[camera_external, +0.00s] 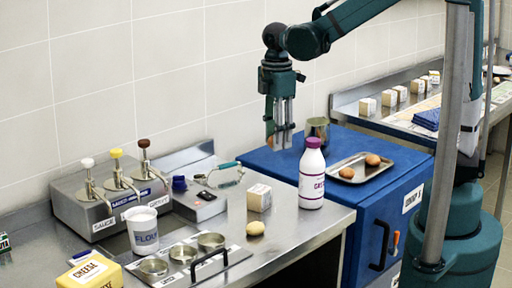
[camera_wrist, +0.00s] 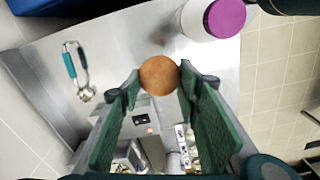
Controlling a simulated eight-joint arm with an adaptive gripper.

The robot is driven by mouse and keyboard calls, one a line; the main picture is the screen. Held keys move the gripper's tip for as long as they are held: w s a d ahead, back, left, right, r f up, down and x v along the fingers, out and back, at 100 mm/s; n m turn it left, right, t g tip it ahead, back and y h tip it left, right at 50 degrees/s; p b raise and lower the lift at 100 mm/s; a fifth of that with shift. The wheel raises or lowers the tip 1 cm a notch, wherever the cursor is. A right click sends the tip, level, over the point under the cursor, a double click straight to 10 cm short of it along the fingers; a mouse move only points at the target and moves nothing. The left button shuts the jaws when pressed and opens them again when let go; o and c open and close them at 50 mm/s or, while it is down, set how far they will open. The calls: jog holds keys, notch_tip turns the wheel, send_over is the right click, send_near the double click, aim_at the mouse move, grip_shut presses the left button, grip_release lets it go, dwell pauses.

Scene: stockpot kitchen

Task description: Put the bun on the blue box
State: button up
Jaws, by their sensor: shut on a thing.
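My gripper (camera_external: 281,138) is shut on a round brown bun (camera_wrist: 160,75), held between the fingertips in the wrist view. In the external view the fingers hang down in front of the wall, and the bun is mostly hidden at their tips. The large blue box (camera_external: 380,208) stands right of the steel counter. The gripper appears high near the box's left rear part; its exact height and depth are unclear. A corner of blue also shows at the upper left of the wrist view (camera_wrist: 42,6).
On the box are a metal tray (camera_external: 345,177) with two brown round items and a metal cup (camera_external: 318,130). A purple-capped white bottle (camera_external: 312,178) stands near the counter's right edge. A pale round item (camera_external: 255,228), a small carton (camera_external: 259,197) and sauce dispensers (camera_external: 110,195) occupy the counter.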

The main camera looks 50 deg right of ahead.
jog(key=w+d+m+p, duration=0.1)
jog(key=w+d+m, duration=0.2)
jog(key=w+d, duration=1)
jog(key=w+d+m, duration=0.2)
jog(key=w+d, duration=0.7)
jog(key=d, duration=0.7)
jog(key=w+d+f+m, duration=0.2)
jog(key=d, duration=1.4)
jog(key=w+d+f+m, duration=0.1)
jog(key=w+d+m, duration=0.1)
jog(key=d, duration=1.5)
notch_tip(320, 180, down, 7)
jog(key=shift+s+a+f+p, duration=0.2)
jog(key=shift+a+p, duration=0.1)
jog(key=shift+a, duration=0.1)
jog(key=shift+f, duration=3.15)
